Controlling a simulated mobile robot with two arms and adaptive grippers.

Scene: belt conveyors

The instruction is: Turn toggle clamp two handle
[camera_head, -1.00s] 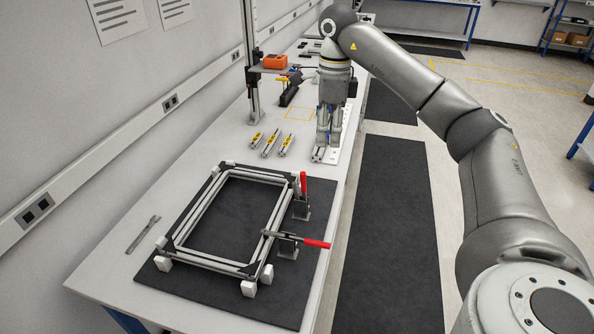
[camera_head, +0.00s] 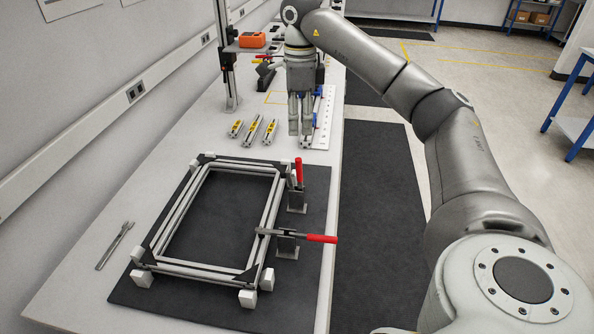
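Two toggle clamps stand on the right side of a metal frame (camera_head: 165,263). The far clamp (camera_head: 297,202) has its red handle (camera_head: 299,171) upright. The near clamp (camera_head: 287,245) has its red handle (camera_head: 322,239) lying level and pointing right, with its arm reaching left over the frame's edge. No label shows which clamp is number two. My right gripper (camera_head: 300,130) points down over the table beyond the frame, apart from both clamps. Its fingers look close together; whether they are shut is not clear. My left gripper is out of view.
The frame rests on a dark mat (camera_head: 210,302) with white corner blocks. Several yellow-marked parts (camera_head: 253,129) lie left of my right gripper, and a white strip (camera_head: 322,125) lies right of it. A metal tool (camera_head: 115,246) lies at the left. A stand holds an orange box (camera_head: 252,40).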

